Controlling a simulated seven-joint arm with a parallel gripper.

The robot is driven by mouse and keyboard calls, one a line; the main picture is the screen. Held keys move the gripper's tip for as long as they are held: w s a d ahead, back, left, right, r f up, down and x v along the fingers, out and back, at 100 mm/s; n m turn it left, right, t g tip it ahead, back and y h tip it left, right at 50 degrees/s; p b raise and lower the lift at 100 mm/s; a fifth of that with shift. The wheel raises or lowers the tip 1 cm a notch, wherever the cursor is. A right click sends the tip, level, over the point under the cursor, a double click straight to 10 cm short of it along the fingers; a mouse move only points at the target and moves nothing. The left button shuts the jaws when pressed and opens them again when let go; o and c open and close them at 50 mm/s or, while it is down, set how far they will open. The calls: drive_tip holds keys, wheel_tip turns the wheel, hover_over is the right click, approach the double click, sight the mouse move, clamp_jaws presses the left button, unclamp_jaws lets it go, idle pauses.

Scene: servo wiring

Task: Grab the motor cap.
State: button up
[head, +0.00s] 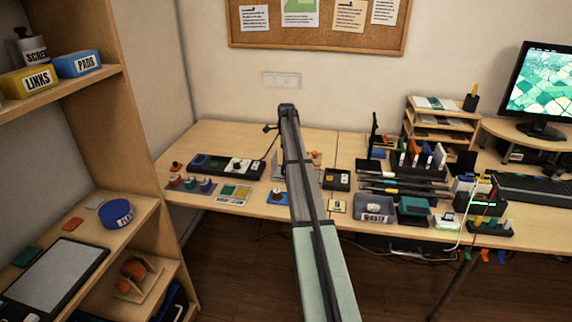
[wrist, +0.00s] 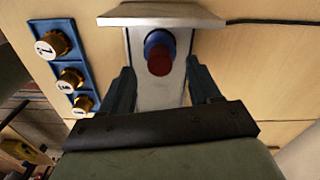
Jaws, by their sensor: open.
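In the wrist view, a dark red round piece (wrist: 159,62) sits in a blue collar (wrist: 158,38) on a pale grey bracket (wrist: 143,96). It may be the motor cap, but I cannot tell for sure. My gripper (wrist: 160,68) is open, with one dark finger on each side of the bracket and the red piece between them in the picture. I see no contact, and the depth between fingers and red piece is unclear. In the head view my arm crosses the desk and hides my gripper and most of this spot.
A blue plate (wrist: 66,62) with three gold numbered knobs lies left of my gripper in the wrist view. In the head view, a long dark panel (head: 222,165), a grey bin (head: 373,214) and a pen rack (head: 410,165) crowd the desk. A shelf (head: 85,85) stands at left.

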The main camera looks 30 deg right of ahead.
drive_tip(key=shift+f, duration=1.55)
drive_tip(key=shift+c, duration=0.3)
drive_tip(key=c, duration=1)
drive_tip(key=shift+r, duration=0.15)
